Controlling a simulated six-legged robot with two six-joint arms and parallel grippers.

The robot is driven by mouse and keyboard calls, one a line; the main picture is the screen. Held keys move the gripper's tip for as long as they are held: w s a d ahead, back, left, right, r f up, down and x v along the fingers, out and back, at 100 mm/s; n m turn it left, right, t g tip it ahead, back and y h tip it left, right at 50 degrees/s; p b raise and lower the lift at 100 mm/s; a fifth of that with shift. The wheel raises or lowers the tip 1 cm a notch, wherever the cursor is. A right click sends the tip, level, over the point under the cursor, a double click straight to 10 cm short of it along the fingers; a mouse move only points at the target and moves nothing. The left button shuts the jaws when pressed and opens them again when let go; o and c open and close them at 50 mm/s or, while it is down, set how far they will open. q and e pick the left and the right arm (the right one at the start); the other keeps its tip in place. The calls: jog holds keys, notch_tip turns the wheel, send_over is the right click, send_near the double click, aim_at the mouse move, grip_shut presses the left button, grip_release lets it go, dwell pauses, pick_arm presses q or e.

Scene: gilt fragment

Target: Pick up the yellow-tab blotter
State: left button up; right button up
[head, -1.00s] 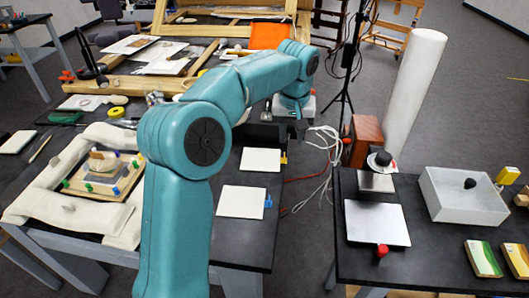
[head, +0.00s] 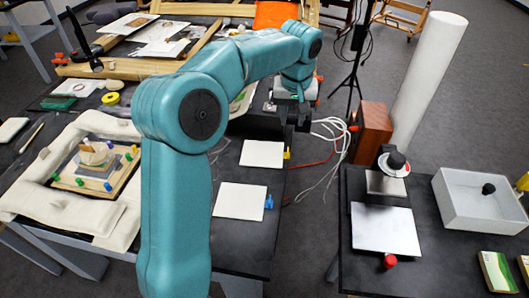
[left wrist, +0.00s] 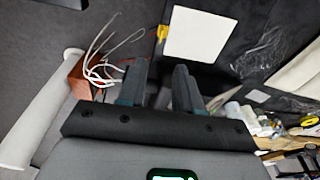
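The yellow-tab blotter (head: 262,153) is a white square card lying flat on the dark table, with its yellow tab on its right edge. It also shows in the left wrist view (left wrist: 198,35), beyond the fingertips, with the tab (left wrist: 162,33) at its left edge. My left gripper (head: 292,117) is above the table's far right part, beyond the blotter and apart from it. In the left wrist view its two dark fingers (left wrist: 158,72) stand apart with nothing between them. My right gripper is not in view.
A similar white card with a blue tab (head: 239,201) lies nearer on the same table. White cables (head: 330,135) and a reddish wooden box (head: 372,132) are right of the table. A padded frame (head: 45,205) fills the left. A second table (head: 345,262) stands at the right.

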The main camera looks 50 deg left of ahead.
aim_at(266, 151)
pick_arm(q)
jog(key=f, duration=0.4)
jog(key=a+f, duration=0.1)
jog(key=f, duration=0.3)
jog(key=w+f, duration=0.1)
jog(key=f, duration=0.4)
jog(key=shift+w+a, duration=0.1)
jog(key=shift+a, duration=0.2)
grip_shut()
